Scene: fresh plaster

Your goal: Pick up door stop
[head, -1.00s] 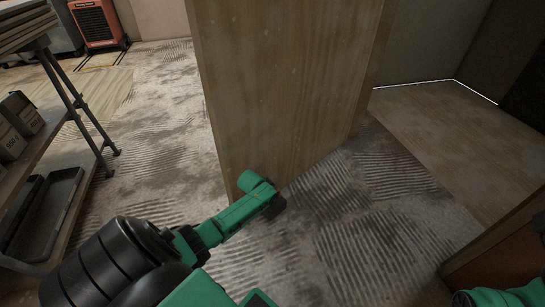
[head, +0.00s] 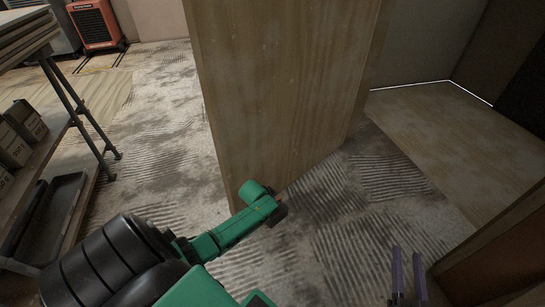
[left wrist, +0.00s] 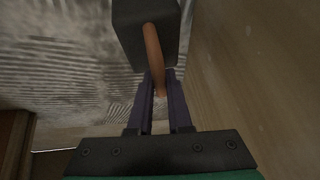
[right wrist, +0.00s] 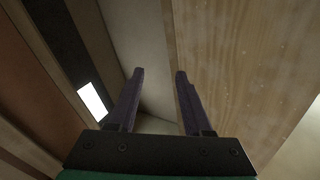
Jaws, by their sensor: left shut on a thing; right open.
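The door stop is a dark block (left wrist: 145,28) with a curved orange-brown handle (left wrist: 153,50), at the top of the left wrist view. My left gripper (left wrist: 159,76) is shut on the handle, its purple fingers on either side. In the head view the dark block (head: 279,216) shows small at the end of my left arm, by the door's lower edge; the left fingers are hidden there. I cannot tell whether the block touches the floor. My right gripper (head: 408,274) is open and empty at the lower right; its spread fingers also show in the right wrist view (right wrist: 159,76).
A tall wooden door (head: 285,90) stands right behind the left gripper. A shelf rack (head: 75,110) with boxes and a dark tray (head: 50,215) stands at the left. An orange machine (head: 95,25) is at the back left. A wooden panel edge (head: 490,240) rises at the right.

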